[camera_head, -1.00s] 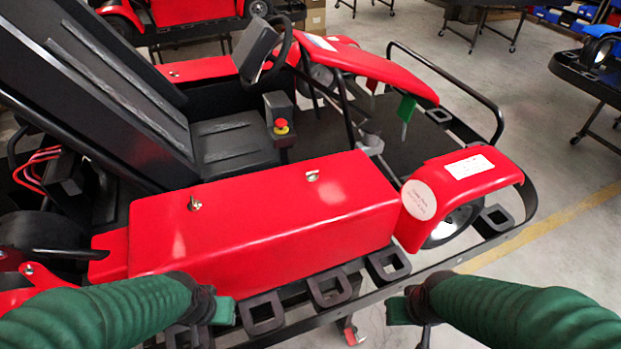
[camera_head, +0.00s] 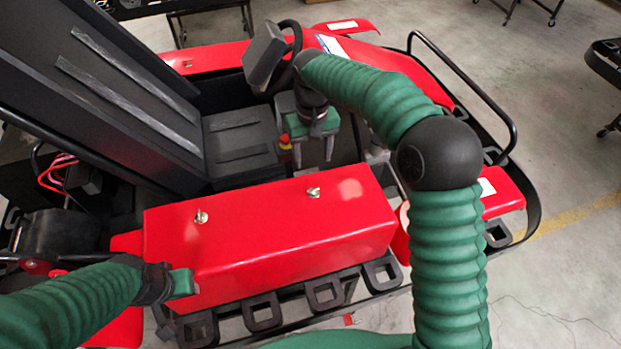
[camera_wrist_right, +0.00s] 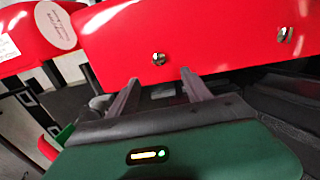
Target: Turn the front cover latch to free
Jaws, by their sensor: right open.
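The red side cover (camera_head: 270,235) lies along the kart's near side and carries two small metal latches. The front latch (camera_head: 313,192) is on its right part, the rear latch (camera_head: 201,217) on its left. My right gripper (camera_head: 314,158) hangs over the cockpit just beyond the front latch, open and empty. In the right wrist view, the front latch (camera_wrist_right: 158,59) shows just past the gap between the open fingers (camera_wrist_right: 158,82), apart from them; the rear latch (camera_wrist_right: 283,35) is farther right. My left gripper (camera_head: 183,284) is by the cover's near left corner; its fingers are not clear.
The steering wheel (camera_head: 287,55), a red stop button (camera_head: 285,142) and the black seat (camera_head: 238,138) are close around my right gripper. A black tube frame (camera_head: 470,95) runs along the kart's front. Black square loops (camera_head: 325,293) line the near edge.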

